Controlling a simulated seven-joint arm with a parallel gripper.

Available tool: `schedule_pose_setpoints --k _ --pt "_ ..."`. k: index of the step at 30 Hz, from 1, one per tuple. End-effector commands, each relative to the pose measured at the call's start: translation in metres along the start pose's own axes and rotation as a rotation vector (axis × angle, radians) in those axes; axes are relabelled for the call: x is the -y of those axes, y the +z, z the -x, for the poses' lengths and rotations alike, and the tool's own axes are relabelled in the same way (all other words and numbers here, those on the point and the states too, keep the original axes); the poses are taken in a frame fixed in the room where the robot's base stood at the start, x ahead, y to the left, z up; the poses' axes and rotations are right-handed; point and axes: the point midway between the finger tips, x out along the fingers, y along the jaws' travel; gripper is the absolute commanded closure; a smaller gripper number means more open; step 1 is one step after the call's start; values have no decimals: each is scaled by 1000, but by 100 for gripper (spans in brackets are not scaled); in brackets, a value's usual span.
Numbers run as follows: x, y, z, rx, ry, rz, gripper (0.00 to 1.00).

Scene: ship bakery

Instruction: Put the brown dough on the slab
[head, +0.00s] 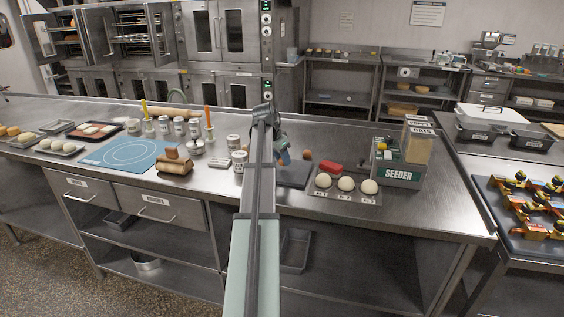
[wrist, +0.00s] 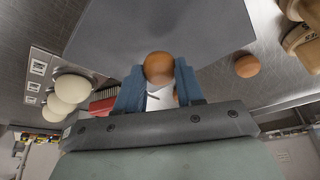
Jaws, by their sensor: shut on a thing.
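My gripper (wrist: 159,80) has its blue fingers closed on a round brown dough (wrist: 158,67), seen in the wrist view. The dark grey slab (wrist: 160,28) lies directly beyond the held dough in that view. I cannot tell whether the dough touches it. In the head view the slab (head: 293,174) lies flat on the steel counter, partly behind my arm, with my gripper (head: 284,157) over or beside it. The held dough is hidden there.
Three white dough balls (head: 346,184) sit on a labelled mat right of the slab, with a red block (head: 331,167) behind them. The seeder box (head: 398,175) stands farther right. Several tins (head: 233,143) and a blue mat (head: 127,152) are to the left.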

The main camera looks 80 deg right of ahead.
Motion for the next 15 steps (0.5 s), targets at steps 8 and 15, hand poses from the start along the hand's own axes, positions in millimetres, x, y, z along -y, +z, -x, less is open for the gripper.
schedule_pose_setpoints --k 8,15 --pt "0 6 -16 0 0 0 92" --pt "0 7 -18 0 0 0 92"
